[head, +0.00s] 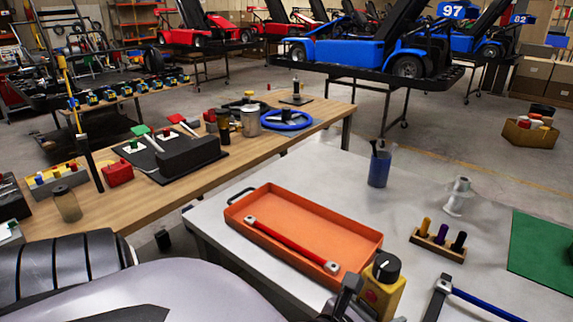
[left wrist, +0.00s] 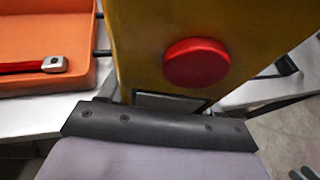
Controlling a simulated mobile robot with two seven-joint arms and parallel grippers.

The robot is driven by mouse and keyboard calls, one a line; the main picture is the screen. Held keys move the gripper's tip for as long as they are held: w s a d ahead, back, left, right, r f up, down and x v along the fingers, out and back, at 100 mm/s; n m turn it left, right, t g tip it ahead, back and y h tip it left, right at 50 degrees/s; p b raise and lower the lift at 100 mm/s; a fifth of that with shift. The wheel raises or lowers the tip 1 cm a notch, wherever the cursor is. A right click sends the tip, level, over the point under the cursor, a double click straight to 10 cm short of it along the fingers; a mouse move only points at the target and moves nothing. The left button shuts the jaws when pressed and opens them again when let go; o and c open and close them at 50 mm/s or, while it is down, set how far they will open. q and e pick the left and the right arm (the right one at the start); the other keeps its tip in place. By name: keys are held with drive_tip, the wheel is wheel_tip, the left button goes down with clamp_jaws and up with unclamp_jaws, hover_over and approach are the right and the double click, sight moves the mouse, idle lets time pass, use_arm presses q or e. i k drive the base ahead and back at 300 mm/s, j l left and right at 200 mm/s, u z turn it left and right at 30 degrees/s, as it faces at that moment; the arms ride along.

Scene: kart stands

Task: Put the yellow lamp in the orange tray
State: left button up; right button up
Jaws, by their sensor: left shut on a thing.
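The yellow lamp (head: 383,290) has a black knob on top and a red round button on its side. It stands upright at the near right corner of the orange tray (head: 262,197), outside the rim. In the left wrist view the lamp (left wrist: 140,50) fills the middle, its red button facing the camera. My left gripper (head: 352,297) is shut on the lamp, partly cut off by the picture's lower edge. The tray also shows in the left wrist view (left wrist: 50,82). It lies flat on the grey table with a red-handled tool (head: 290,243) inside. My right gripper is not seen.
A blue-handled tool (head: 485,302) lies right of the lamp. A holder with coloured pegs (head: 437,243), a white fitting (head: 458,197), a blue cup (head: 379,168) and a green mat (head: 541,252) are on the grey table. Most of the tray floor is bare.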

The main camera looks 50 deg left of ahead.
sight(309, 226)
drive_tip(key=k+j, duration=0.1)
drive_tip(key=j, duration=0.2)
drive_tip(key=k+j, duration=0.1)
drive_tip(key=j, duration=0.25)
drive_tip(key=k+j, duration=0.15)
drive_tip(key=j, duration=0.15)
drive_tip(key=k+j, duration=0.1)
drive_tip(key=j, duration=0.2)
